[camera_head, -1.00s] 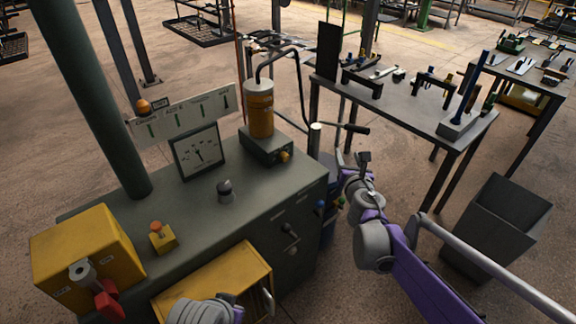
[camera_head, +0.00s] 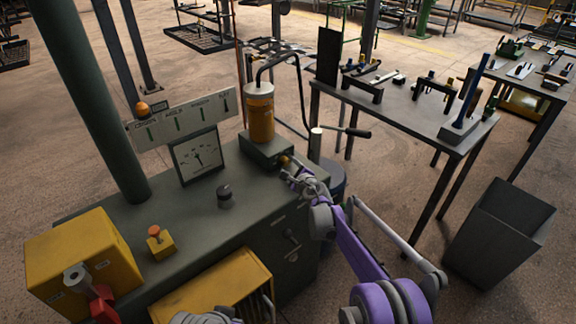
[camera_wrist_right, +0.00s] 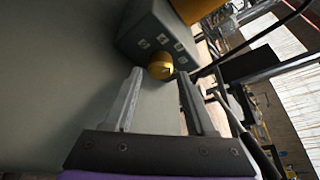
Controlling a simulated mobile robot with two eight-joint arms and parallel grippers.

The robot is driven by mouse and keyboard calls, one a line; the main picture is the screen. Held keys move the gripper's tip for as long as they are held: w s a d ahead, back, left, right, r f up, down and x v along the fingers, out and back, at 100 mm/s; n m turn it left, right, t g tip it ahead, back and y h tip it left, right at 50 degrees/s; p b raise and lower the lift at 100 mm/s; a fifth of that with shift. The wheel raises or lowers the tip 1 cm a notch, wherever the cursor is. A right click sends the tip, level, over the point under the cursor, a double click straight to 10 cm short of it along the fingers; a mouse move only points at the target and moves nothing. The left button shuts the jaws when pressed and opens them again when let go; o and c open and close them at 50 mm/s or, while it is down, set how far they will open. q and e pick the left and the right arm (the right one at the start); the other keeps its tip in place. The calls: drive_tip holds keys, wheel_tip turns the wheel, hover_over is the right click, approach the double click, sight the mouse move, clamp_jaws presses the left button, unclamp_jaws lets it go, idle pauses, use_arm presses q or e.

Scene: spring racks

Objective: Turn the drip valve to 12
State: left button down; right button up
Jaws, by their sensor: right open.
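The drip valve appears to be the small brass knob (camera_head: 284,160) on the front of the dark base block under the amber cylinder (camera_head: 261,118). In the right wrist view the knob (camera_wrist_right: 161,66) sits in line with the gap between my fingertips, with a dark pointer mark on its face. My right gripper (camera_wrist_right: 161,78) is open, one finger either side of that line; contact cannot be told. In the head view the right gripper (camera_head: 288,172) is at the knob and partly hides it. Small pale labels (camera_wrist_right: 163,41) on the block are too small to read.
The green cabinet top (camera_head: 190,225) carries a dial gauge (camera_head: 198,157), a dark knob (camera_head: 225,196), an orange-topped button box (camera_head: 160,242) and a yellow box (camera_head: 85,262). A black hose arches from the cylinder. A tool table (camera_head: 410,110) and a grey bin (camera_head: 500,235) stand right.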

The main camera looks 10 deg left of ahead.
drive_tip(key=shift+x, duration=1.1)
clamp_jaws()
